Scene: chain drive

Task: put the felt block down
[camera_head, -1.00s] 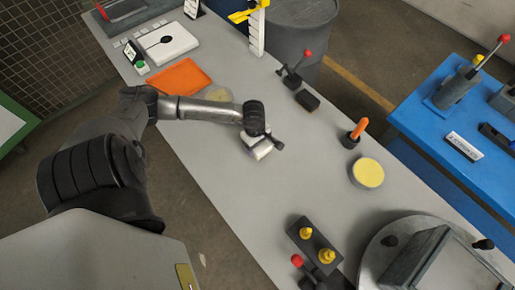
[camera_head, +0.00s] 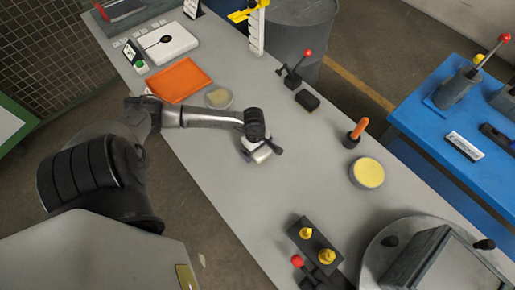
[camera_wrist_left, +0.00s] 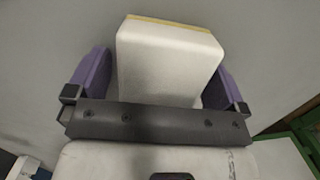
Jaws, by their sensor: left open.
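The felt block (camera_wrist_left: 168,65) is a white block with a thin yellowish layer along its far edge in the left wrist view. In the head view the felt block (camera_head: 259,154) is a small pale shape at the grey bench top, partly hidden by my left gripper (camera_head: 258,143). In the left wrist view my left gripper (camera_wrist_left: 160,78) has its two purple fingers apart, one on each side of the block. The gripper is open. Whether a finger still touches the block is hard to tell. My right gripper is not in view.
The grey bench (camera_head: 215,160) is clear around the block. An orange tray (camera_head: 180,80) and a round dish (camera_head: 219,98) lie up-left. An orange-handled tool (camera_head: 356,132) and a round yellow-topped pad (camera_head: 367,173) stand to the right. A black block with yellow knobs (camera_head: 315,244) is nearer.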

